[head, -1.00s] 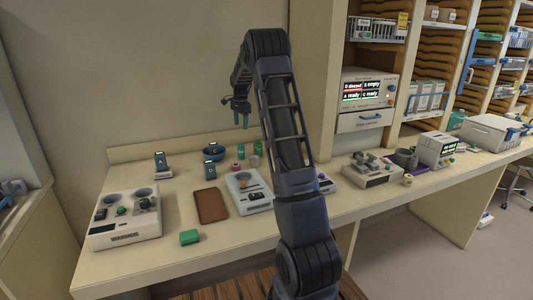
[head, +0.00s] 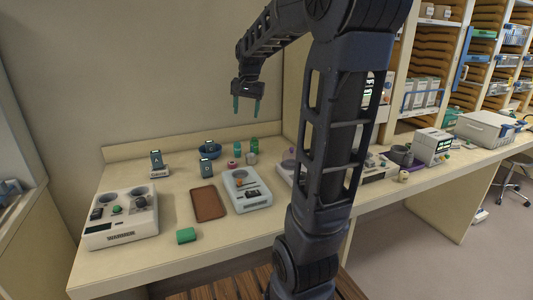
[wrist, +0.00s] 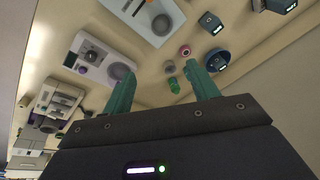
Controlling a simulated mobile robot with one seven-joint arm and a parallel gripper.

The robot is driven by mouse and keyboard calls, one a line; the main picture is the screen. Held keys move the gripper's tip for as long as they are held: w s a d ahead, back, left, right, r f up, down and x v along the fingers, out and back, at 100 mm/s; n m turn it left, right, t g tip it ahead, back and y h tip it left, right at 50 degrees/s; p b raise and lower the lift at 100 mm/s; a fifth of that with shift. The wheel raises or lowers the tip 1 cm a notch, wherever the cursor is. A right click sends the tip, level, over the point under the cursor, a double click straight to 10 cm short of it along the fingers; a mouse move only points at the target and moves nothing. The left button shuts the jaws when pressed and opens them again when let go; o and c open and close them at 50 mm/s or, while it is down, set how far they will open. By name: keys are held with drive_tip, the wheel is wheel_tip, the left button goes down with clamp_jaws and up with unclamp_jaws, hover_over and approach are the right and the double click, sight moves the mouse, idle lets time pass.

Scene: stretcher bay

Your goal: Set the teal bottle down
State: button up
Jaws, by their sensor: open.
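My gripper (head: 247,106) is open, with its two teal fingers apart and pointing down. It hangs in the air above the back of the counter, and nothing shows between the fingers. Two small green or teal cylinders stand on the counter below it, one to the left (head: 238,151) and one to the right (head: 254,144). In the wrist view green pieces (wrist: 174,86) show beyond and between the finger tips, apart from them. I cannot tell which one is the teal bottle.
A blue bowl (head: 211,149), a pink roll (head: 232,165) and a grey cup (head: 251,159) stand near the cylinders. A white device (head: 246,190), a brown tray (head: 208,203), a warmer (head: 121,217) and a green block (head: 186,235) lie nearer. Bare counter (head: 175,205) lies left of the tray.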

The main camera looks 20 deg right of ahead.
drive_tip(key=s+a+f+n+t, duration=0.1)
drive_tip(key=s+f+n, duration=0.2)
drive_tip(key=s, duration=0.9)
drive_tip(key=s+a+f+n, duration=0.1)
drive_tip(key=s+f+n, duration=0.2)
drive_tip(key=s, duration=0.9)
drive_tip(key=shift+s+t, duration=0.25)
drive_tip(key=shift+t, duration=0.15)
drive_tip(key=shift+a+f, duration=0.1)
